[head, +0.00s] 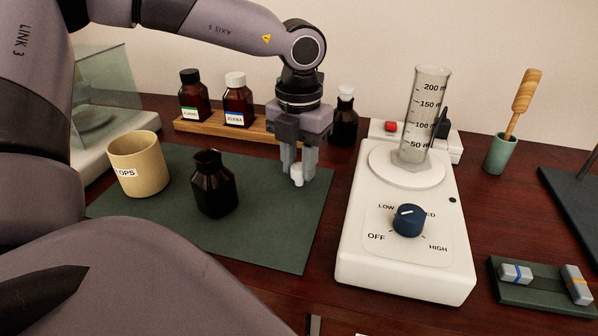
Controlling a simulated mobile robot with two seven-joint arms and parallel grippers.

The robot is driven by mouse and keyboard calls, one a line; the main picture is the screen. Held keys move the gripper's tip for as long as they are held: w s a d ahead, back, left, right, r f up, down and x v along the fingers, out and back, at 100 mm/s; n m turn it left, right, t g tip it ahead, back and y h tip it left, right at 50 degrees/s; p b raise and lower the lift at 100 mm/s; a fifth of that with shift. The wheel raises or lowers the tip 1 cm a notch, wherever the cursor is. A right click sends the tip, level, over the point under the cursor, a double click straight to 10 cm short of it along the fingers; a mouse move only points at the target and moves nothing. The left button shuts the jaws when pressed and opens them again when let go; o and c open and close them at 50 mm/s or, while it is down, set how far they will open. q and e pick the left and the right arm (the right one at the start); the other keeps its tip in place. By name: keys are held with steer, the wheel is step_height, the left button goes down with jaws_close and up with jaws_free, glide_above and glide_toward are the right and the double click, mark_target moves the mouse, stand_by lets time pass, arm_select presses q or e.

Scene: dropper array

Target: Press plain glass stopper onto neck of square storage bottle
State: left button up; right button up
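A dark brown square bottle (214,187) stands upright on the green mat (275,235), its neck open at the top. My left gripper (298,174) points down over the right part of the mat, to the right of the bottle and apart from it. A small whitish stopper (297,176) sits between its fingertips, and the fingers look closed on its sides. The stopper's lower end is close above the mat; whether it touches is hard to tell. My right gripper is not in view.
A beige pot (138,164) stands left of the bottle. Behind are a wooden rack (192,126) with two capped brown bottles and another dark bottle with a white top (344,118). A white stirrer (402,275) carrying a graduated cylinder (425,112) stands to the right.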

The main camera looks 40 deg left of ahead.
mark_target(296, 167)
arm_select(q)
steer(key=shift+r+p, duration=1.35)
steer(key=shift+r, duration=1.2)
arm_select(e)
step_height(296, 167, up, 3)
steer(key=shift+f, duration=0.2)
arm_select(q)
steer(key=shift+s+a+r, duration=0.15)
steer(key=shift+s+r, duration=0.05)
steer(key=shift+r, duration=0.15)
steer(key=s+a+r+n+p, duration=0.2)
steer(key=s+a+r+n, duration=0.3)
steer(key=s+r+n, duration=0.4)
steer(key=shift+s+r+n, duration=0.15)
steer(key=shift+s+n, duration=0.65)
steer(key=shift+s, duration=1.25)
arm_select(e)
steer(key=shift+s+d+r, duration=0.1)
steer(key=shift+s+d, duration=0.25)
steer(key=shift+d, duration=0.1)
